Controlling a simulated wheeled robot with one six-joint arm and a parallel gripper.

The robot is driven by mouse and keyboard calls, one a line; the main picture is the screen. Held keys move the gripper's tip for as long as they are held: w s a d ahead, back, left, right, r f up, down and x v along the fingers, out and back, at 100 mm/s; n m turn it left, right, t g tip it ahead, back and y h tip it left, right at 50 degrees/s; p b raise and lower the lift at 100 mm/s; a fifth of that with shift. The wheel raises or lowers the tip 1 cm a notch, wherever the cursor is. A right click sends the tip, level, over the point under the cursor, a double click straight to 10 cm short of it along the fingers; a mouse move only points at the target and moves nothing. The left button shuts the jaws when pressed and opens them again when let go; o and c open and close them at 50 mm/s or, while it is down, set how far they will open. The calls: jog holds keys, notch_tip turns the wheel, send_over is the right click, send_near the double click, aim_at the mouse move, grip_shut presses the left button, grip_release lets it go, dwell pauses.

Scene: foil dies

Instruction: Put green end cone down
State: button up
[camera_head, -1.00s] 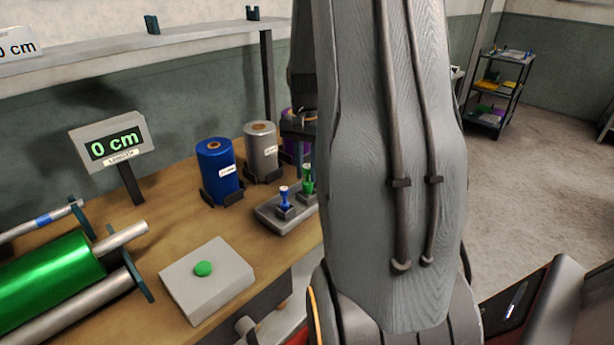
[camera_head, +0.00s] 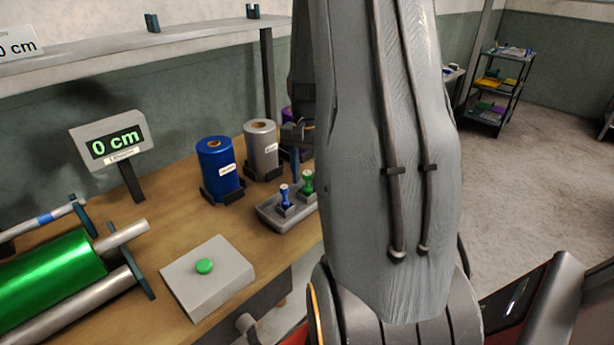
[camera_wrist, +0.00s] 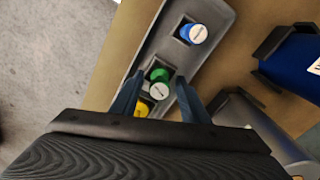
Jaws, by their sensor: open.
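The green end cone (camera_head: 307,182) stands upright in the grey tray (camera_head: 268,212) beside a blue one (camera_head: 284,196). In the wrist view the green end cone (camera_wrist: 160,76) lies between the two dark blue fingers of my gripper (camera_wrist: 158,84), with a gap on either side. The fingers are spread and hold nothing. The cone sits in a pocket of the tray (camera_wrist: 205,62), between the blue cone (camera_wrist: 193,33) and a yellow one (camera_wrist: 142,108). My arm hides the right end of the tray in the head view.
A blue roll (camera_head: 217,168) and a silver roll (camera_head: 260,148) stand behind the tray. A purple roll (camera_head: 287,117) is partly hidden by my arm.

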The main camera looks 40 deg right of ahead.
notch_tip(320, 180, up, 12)
jog(key=b, duration=0.2)
jog(key=shift+b, duration=0.3)
jog(key=shift+r, duration=0.1)
dwell(0.4)
